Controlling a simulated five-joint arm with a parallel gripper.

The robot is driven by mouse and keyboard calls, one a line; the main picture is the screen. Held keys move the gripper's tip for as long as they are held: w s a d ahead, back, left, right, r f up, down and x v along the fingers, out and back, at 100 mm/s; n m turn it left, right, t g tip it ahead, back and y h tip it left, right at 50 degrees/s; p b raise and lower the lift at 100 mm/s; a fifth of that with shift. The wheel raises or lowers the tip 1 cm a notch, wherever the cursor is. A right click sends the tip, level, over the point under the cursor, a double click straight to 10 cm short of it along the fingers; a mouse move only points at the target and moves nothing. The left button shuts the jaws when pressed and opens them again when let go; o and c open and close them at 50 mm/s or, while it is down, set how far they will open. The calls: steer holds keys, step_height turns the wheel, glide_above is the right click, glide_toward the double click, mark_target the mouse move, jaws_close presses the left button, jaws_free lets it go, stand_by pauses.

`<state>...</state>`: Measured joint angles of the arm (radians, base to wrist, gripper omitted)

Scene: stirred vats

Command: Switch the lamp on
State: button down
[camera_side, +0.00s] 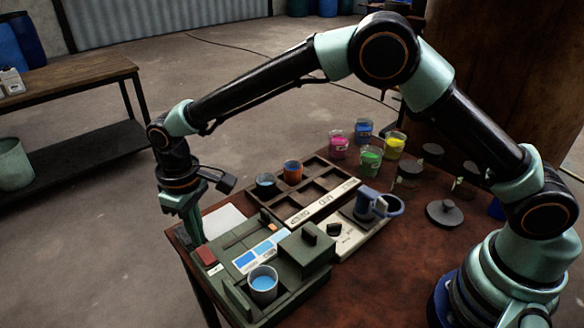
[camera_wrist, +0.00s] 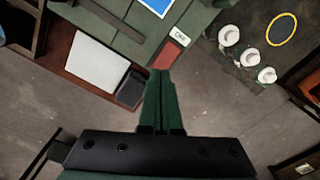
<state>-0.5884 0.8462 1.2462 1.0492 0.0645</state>
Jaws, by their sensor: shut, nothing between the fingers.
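A red switch (camera_side: 206,255) sits at the left corner of a green instrument (camera_side: 278,294), with a small white label beside it. It also shows in the wrist view as a red block (camera_wrist: 172,52) just ahead of my fingertips. I cannot tell whether it is pressed. My gripper (camera_side: 197,240) is shut and empty, pointing down close beside the switch at the instrument's left edge; contact is not clear. In the wrist view its green fingers (camera_wrist: 161,74) lie together. A blue two-tone panel (camera_side: 259,252) shows on the instrument. No separate lamp can be made out.
A beaker of blue liquid (camera_side: 263,283) stands on the instrument. Behind it are a compartment tray (camera_side: 328,207) with cups, and a pale unit with a dark knob (camera_side: 334,230). Several colored beakers stand farther back. A white sheet (camera_side: 223,221) lies near the table's left edge.

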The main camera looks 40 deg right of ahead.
steer(key=shift+f, duration=1.1)
stand_by(0.6)
steer(key=shift+r, duration=3.6)
steer(key=shift+d+r, duration=0.1)
steer(key=s+d+r+m+t, duration=0.2)
steer(key=s+d+r, duration=0.2)
steer(key=d+r, duration=0.5)
steer(key=s+d+r+m+t, duration=0.25)
steer(key=d+r, duration=0.25)
steer(key=d, duration=0.8)
steer(key=s+d+f+m+t, duration=0.1)
steer(key=s+d, duration=0.5)
steer(key=s, duration=0.2)
steer(key=shift+s+d+f, duration=0.25)
steer(key=shift+d+f, duration=0.05)
steer(key=shift+d, duration=0.1)
